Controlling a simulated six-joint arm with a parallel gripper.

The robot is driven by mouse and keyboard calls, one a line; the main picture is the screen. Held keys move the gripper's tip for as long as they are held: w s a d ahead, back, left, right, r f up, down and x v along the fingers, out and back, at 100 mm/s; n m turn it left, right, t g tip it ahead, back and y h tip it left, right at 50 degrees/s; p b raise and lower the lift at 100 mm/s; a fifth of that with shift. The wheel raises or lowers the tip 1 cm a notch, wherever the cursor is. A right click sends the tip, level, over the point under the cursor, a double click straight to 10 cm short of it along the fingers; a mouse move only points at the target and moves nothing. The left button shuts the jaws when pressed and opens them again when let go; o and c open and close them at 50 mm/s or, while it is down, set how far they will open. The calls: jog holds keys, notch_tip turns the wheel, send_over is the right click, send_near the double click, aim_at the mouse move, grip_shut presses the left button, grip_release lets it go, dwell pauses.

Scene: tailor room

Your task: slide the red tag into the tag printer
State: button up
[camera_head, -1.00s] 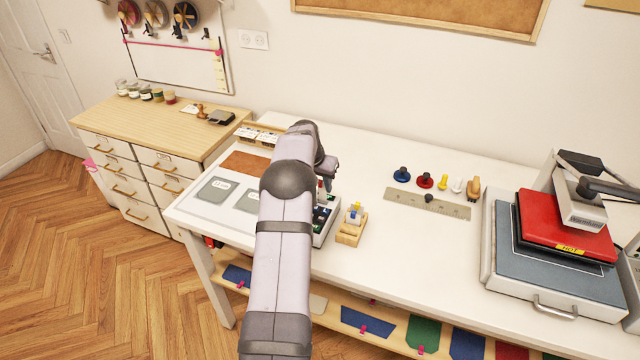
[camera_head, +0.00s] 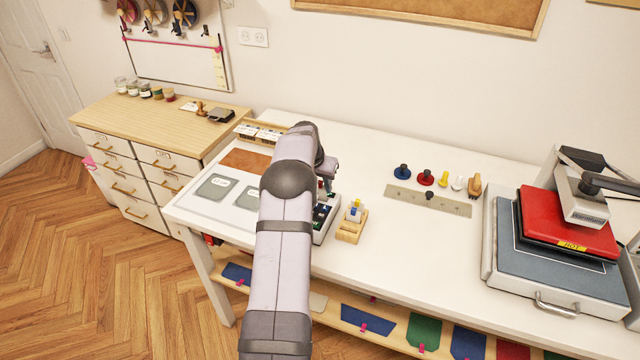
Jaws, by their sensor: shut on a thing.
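My gripper (camera_head: 329,184) points down over the left part of the white table, just above a white box with dark slots (camera_head: 324,226), which looks like the tag printer. My own arm covers the box's left side. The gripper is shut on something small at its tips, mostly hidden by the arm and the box. I take it as the red tag, but its outline is too small to make out. I cannot tell whether it touches the box.
A wooden holder with yellow and blue pieces (camera_head: 352,226) stands right of the box. A ruler (camera_head: 440,204) lies before several coloured-knob stamps. A red heat press (camera_head: 565,225) stands at the right. Grey pads (camera_head: 214,187) lie at the left. The table's middle front is clear.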

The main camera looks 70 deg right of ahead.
jog(key=shift+f+b, duration=0.85)
jog(key=shift+f, duration=0.45)
jog(key=o, duration=1.1)
jog(key=shift+c, duration=0.2)
jog(key=shift+r, duration=0.2)
jog(key=shift+b+v, duration=1.4)
jog(key=shift+v, duration=2.2)
jog(key=shift+a, duration=0.1)
